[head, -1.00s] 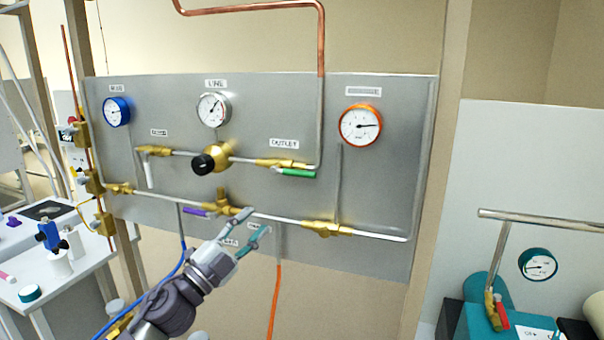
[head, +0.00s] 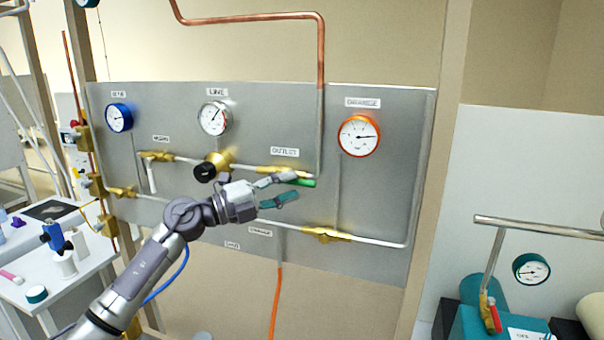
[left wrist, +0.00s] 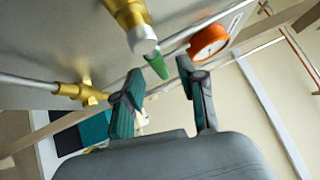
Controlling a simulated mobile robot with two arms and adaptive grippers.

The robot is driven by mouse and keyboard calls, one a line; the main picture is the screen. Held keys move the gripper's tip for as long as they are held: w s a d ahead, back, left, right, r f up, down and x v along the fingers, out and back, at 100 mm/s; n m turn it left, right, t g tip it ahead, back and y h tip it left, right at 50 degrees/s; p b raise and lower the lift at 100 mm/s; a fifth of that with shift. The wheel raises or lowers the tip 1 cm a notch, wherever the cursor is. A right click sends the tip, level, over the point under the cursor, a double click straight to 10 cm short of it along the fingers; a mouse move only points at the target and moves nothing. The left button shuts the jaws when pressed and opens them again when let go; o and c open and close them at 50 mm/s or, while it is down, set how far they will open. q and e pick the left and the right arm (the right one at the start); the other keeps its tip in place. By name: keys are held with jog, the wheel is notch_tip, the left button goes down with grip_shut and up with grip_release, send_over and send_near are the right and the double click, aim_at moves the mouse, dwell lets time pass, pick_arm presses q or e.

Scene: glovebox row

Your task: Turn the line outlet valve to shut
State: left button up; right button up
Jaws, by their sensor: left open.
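The outlet valve is a brass body (head: 276,170) with a green handle (head: 304,182), under the "OUTLET" label on the grey panel (head: 380,210). The handle lies along the pipe. My left gripper (head: 288,190) is open, just in front of and below the handle in the head view, and partly covers it. In the left wrist view the green handle (left wrist: 155,64) shows beyond and between the two open fingertips (left wrist: 160,78). I cannot tell whether a finger touches it. My right gripper is not in view.
A black-knobbed regulator (head: 206,172) sits left of the outlet valve. The orange gauge (head: 358,136) is at its upper right. A lower pipe with a brass fitting (head: 326,235) runs below. A copper pipe (head: 321,60) rises above the panel.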

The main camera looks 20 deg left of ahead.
aim_at(296, 184)
pick_arm(q)
jog(key=shift+p+x, duration=0.4)
jog(key=shift+x, duration=1.5)
grip_shut()
